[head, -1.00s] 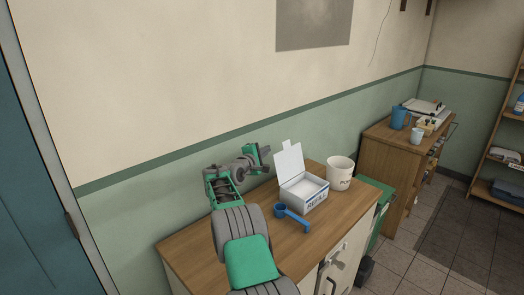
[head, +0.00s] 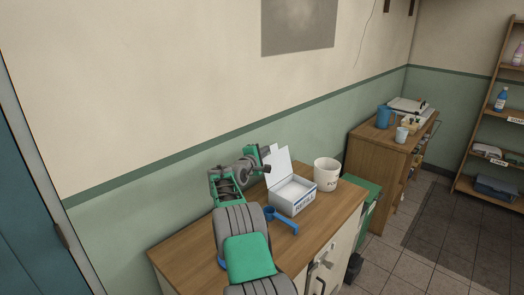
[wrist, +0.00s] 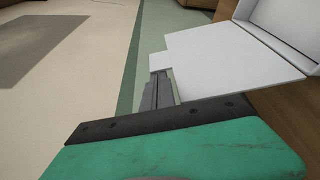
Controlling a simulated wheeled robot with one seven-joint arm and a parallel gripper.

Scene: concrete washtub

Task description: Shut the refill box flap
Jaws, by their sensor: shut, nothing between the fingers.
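The white refill box (head: 290,203) stands on the wooden counter, with blue "REFILL" lettering on its front. Its flap (head: 281,168) stands up from the back edge, so the box top is open. My gripper (head: 266,168) is shut and empty, at the left side of the flap in the head view and partly overlapping its edge. In the wrist view the shut fingers (wrist: 158,90) are beside the flap's tabbed end (wrist: 215,65). I cannot tell whether they touch it. Part of the box's pale interior (wrist: 285,18) shows at the top right there.
A blue scoop (head: 283,221) lies on the counter (head: 190,252) in front of the box. A white tub (head: 327,174) stands right of the box. The wall is close behind the counter. A green bin (head: 366,192) stands past the counter's right end.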

